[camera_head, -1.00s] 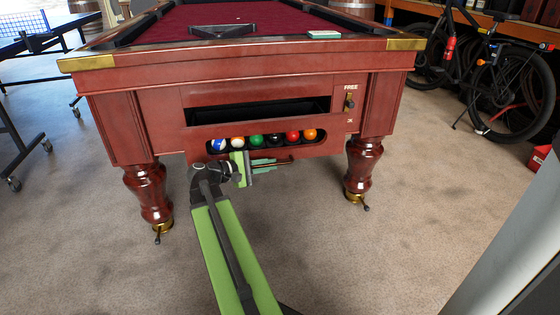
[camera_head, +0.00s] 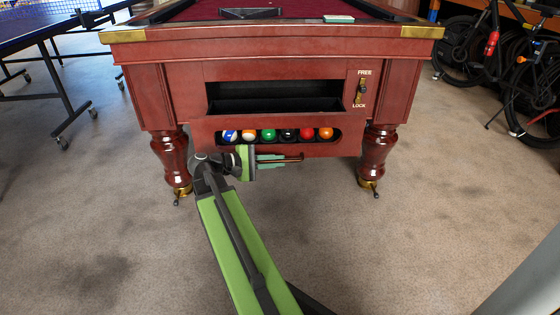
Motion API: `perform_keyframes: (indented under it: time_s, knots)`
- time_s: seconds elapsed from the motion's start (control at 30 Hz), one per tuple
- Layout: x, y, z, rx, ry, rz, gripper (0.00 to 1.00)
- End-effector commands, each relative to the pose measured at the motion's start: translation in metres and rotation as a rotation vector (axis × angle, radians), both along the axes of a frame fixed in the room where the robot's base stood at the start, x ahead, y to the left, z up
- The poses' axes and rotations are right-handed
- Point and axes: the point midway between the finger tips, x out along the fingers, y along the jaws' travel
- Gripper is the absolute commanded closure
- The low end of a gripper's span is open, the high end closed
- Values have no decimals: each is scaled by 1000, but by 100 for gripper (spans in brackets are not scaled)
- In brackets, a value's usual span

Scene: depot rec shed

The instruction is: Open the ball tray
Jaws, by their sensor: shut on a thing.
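The ball tray (camera_head: 200,135) is the low wooden front panel of the pool table, with a slot showing several coloured balls (camera_head: 268,135) in a row. A thin bar handle (camera_head: 296,160) with a brass-coloured end runs along the panel's lower edge. My gripper (camera_head: 276,161) is at this bar, shut on it, just below the balls; its jaws hide the bar's left part. A dark, empty-looking recess (camera_head: 275,97) lies above the tray. How far out the tray stands is hard to tell.
The pool table's turned legs (camera_head: 172,163) stand either side of the tray. A blue table-tennis table (camera_head: 40,25) is at the left and a black bicycle (camera_head: 520,80) at the right. The carpet (camera_head: 390,250) in front is clear.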

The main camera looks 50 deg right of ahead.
Motion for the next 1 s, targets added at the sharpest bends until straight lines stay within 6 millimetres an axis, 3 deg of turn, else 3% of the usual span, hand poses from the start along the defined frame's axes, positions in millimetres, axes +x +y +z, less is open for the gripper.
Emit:
perform_keyframes:
  time_s: [0.13, 0.17, 0.23, 0.57, 0.77, 1.0]
  knots:
    - [2, -2, -1, 2, -2, 4, 100]
    - [1, -2, -1, 3, -2, 4, 88]
    - [0, -3, -1, 1, -2, 2, 80]
    - [-1, -3, 1, 1, -1, -4, 80]
    - [19, 28, 12, 0, -1, -1, 80]
    - [54, 85, 27, 1, 0, -1, 80]
